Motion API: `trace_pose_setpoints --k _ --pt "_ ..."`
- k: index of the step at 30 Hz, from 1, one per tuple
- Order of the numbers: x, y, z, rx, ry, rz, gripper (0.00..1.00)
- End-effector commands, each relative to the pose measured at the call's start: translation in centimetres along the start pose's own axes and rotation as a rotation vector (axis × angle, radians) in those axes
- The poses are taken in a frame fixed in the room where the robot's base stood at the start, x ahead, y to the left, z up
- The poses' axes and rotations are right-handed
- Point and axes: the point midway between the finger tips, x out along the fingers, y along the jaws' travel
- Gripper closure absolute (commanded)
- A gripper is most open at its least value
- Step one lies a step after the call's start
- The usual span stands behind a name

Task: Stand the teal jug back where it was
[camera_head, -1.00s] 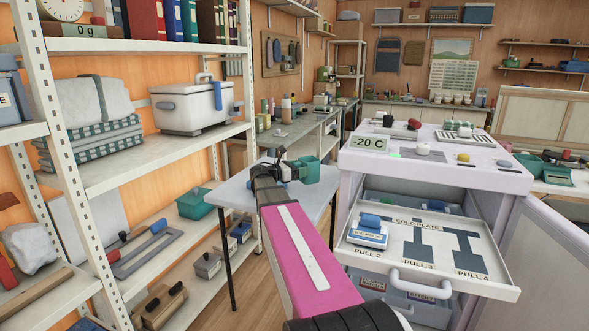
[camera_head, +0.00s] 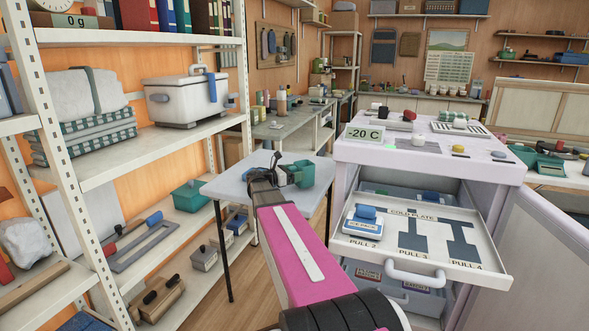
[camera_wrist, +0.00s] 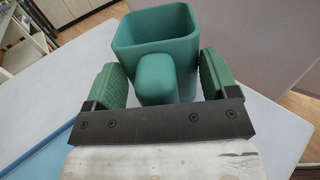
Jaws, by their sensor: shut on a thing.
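The teal jug (camera_wrist: 158,38) is upright with an open square mouth in the wrist view. In the head view the jug (camera_head: 305,173) shows at the end of my arm, over the pale grey table (camera_head: 225,188). My gripper (camera_head: 285,176) partly hides it there. I cannot tell whether the jug's base touches the tabletop.
A white shelf rack (camera_head: 110,168) stands at the left, holding a white cool box (camera_head: 185,97) and a teal bin (camera_head: 190,196). An open drawer (camera_head: 480,238) of the white freezer cabinet (camera_head: 440,160) juts out at the right. A blue strip (camera_wrist: 45,150) lies on the table.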

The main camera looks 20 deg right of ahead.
Motion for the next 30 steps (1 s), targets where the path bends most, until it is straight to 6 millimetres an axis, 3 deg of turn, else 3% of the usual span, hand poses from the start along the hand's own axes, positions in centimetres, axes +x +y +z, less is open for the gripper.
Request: trace_pose_setpoints --k 30 --pt "0.00 -0.01 -1.05 -0.001 0.000 0.000 0.54"
